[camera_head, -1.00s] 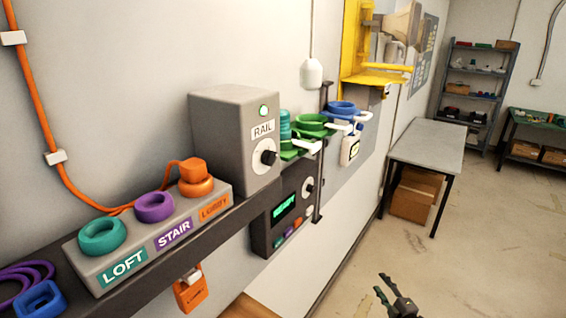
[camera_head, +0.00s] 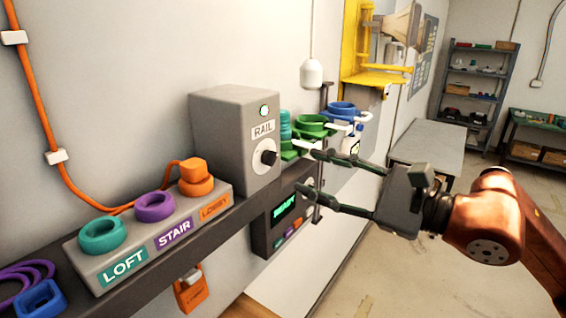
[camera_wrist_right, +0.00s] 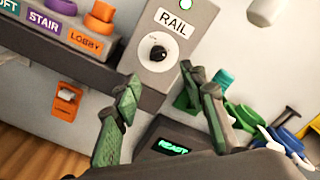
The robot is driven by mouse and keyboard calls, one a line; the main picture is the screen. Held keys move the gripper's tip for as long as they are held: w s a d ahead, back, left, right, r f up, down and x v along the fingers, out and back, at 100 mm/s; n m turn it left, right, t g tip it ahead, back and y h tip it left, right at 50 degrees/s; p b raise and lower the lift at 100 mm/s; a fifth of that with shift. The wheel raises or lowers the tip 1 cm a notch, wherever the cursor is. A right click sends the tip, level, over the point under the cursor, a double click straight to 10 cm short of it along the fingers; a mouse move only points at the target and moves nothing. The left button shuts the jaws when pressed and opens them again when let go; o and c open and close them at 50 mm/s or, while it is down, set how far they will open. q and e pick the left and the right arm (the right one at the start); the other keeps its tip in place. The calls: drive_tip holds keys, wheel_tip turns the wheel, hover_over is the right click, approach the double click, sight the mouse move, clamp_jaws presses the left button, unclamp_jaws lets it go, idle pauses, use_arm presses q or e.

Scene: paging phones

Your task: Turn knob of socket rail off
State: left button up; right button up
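The grey RAIL box (camera_head: 235,140) stands on the dark wall shelf, with a black round knob (camera_head: 264,157) on its front and a small pale green lamp above the label. In the right wrist view the knob (camera_wrist_right: 158,52) shows a white mark, and the box (camera_wrist_right: 172,22) is straight ahead. My right gripper (camera_head: 306,168) is open and empty, its fingers pointing left toward the box, a little right of the knob. In the right wrist view its fingertips (camera_wrist_right: 162,80) are spread on either side below the knob, apart from it. My left gripper is not in view.
A socket block (camera_head: 160,235) labelled LOFT, STAIR and LOBBY sits left of the box. A dark panel reading READY (camera_head: 282,212) hangs below. Green and blue holders (camera_head: 314,124) with white handles stand right of the box. A table (camera_head: 428,142) stands farther back.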

sight(270, 158)
drive_tip(key=p+x, duration=0.2)
drive_tip(key=x, duration=0.5)
drive_tip(key=shift+a, duration=0.35)
drive_tip(key=shift+c, duration=0.7)
drive_tip(key=shift+w, duration=0.1)
clamp_jaws()
